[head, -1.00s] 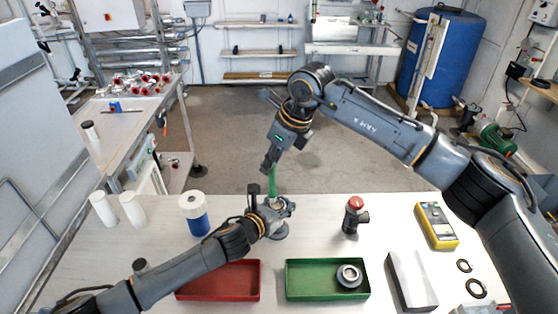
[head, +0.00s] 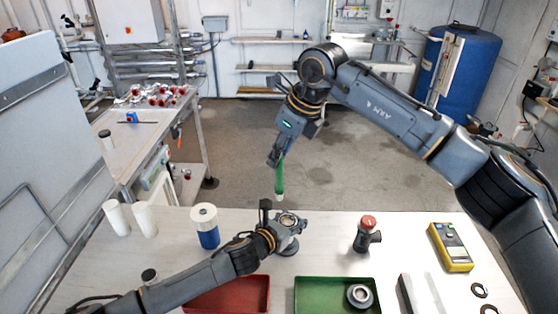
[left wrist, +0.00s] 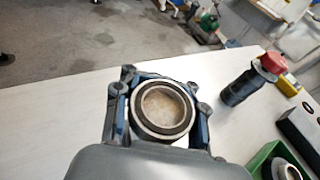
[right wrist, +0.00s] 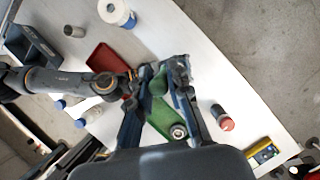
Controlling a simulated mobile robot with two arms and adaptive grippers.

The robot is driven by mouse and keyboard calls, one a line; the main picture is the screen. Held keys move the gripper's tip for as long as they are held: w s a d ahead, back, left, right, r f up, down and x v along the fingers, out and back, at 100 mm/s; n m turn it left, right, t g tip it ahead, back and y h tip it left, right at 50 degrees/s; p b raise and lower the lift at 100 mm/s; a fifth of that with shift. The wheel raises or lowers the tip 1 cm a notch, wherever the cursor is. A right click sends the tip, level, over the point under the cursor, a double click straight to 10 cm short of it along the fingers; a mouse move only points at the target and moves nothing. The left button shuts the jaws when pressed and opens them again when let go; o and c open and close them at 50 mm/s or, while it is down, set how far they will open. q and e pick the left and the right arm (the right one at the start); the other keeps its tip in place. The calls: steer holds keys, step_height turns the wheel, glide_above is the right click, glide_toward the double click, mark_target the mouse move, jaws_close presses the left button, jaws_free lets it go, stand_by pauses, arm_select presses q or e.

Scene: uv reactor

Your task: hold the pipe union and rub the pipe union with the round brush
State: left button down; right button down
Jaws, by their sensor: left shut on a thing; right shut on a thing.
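My left gripper (head: 284,223) is shut on the pipe union (head: 288,218), a grey metal ring held with its opening facing up, low over the table. In the left wrist view the pipe union (left wrist: 163,110) sits between the two fingers, its bore open and no brush in it. My right gripper (head: 275,156) is shut on the round brush (head: 280,176). The brush has a green handle, hangs nearly upright and ends in a pale tip. That tip is a little above the union and appears apart from it.
A red tray (head: 232,309) and a green tray (head: 330,282) stand at the near edge. A metal ring part (head: 359,296) lies in the green tray. A red-topped button (head: 367,232), a yellow meter (head: 450,247) and a blue-white roll (head: 205,226) stand around the grippers.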

mark_target(279, 181)
steer(key=shift+w+f, duration=0.1)
stand_by(0.7)
steer(key=shift+f, duration=3.1)
steer(key=shift+d+f, duration=0.35)
steer(key=shift+f, duration=0.45)
steer(key=shift+a, duration=0.35)
step_height(279, 181, up, 8)
